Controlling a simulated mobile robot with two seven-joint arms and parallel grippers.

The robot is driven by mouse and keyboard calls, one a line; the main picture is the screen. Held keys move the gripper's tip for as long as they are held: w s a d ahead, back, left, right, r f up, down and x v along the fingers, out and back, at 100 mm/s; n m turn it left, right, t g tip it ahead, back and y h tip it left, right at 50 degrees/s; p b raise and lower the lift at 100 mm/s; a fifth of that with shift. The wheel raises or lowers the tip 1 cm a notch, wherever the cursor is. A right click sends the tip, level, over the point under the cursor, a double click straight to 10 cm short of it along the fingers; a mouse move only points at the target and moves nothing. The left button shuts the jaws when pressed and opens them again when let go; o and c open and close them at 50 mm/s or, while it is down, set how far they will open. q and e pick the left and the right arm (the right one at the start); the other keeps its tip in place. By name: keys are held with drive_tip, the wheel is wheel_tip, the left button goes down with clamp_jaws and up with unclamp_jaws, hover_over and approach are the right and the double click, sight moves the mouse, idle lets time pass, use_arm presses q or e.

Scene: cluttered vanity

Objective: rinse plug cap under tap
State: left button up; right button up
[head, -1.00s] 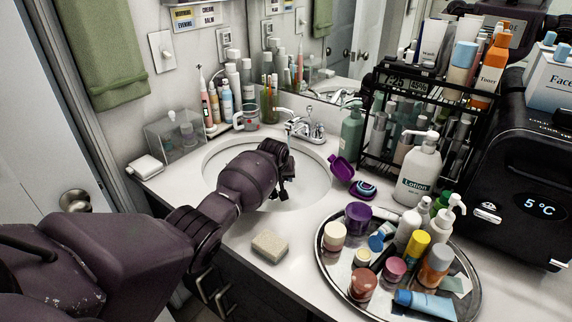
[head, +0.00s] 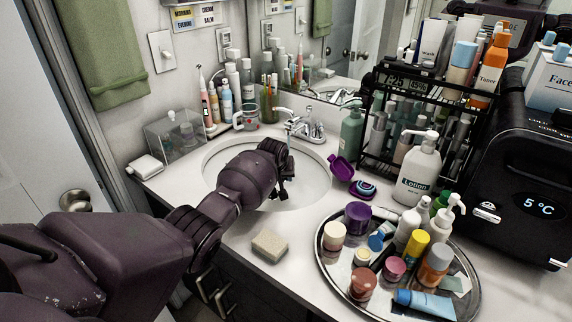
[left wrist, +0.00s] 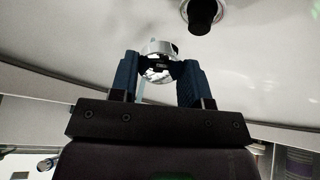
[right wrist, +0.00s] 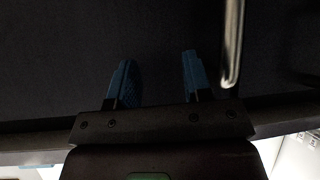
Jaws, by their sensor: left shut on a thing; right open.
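My left gripper (head: 282,190) is inside the basin, below the tap (head: 305,126). In the left wrist view its blue fingers (left wrist: 160,75) are shut on a small round chrome plug cap (left wrist: 158,48) with a dark middle. A thin pale blue streak of water (left wrist: 142,88) shows beside the cap, and a pale streak (head: 290,142) also hangs under the spout in the head view. The cap is hidden behind the gripper in the head view. The drain hole (left wrist: 203,12) is open, with a dark centre. My right gripper (right wrist: 157,78) is open and empty.
The white basin (head: 216,160) is set in a pale counter. A sponge (head: 270,246) lies in front, a round tray (head: 322,262) of bottles and jars at right, and an open purple case (head: 342,168) by the basin. A metal handle (right wrist: 232,45) is near my right gripper.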

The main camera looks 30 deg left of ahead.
use_arm(q)
drive_tip(key=p+v, duration=0.2)
drive_tip(key=shift+s+r, duration=0.2)
drive_tip(key=shift+s, duration=0.1)
drive_tip(key=shift+s+d+r+p, duration=0.2)
drive_tip(key=shift+s+r+p, duration=0.25)
drive_tip(key=shift+s+p, duration=0.65)
drive_tip(key=shift+s+d+r+p, duration=0.2)
drive_tip(key=shift+s+r+p, duration=0.3)
drive_tip(key=shift+p, duration=1.2)
use_arm(e)
wheel_tip(320, 180, up, 8)
drive_tip(key=w, duration=0.1)
drive_tip(key=shift+d+r+t, duration=0.2)
drive_tip(key=shift+r+t, duration=0.05)
drive_tip(key=shift+t, duration=0.15)
drive_tip(key=shift+s, duration=0.1)
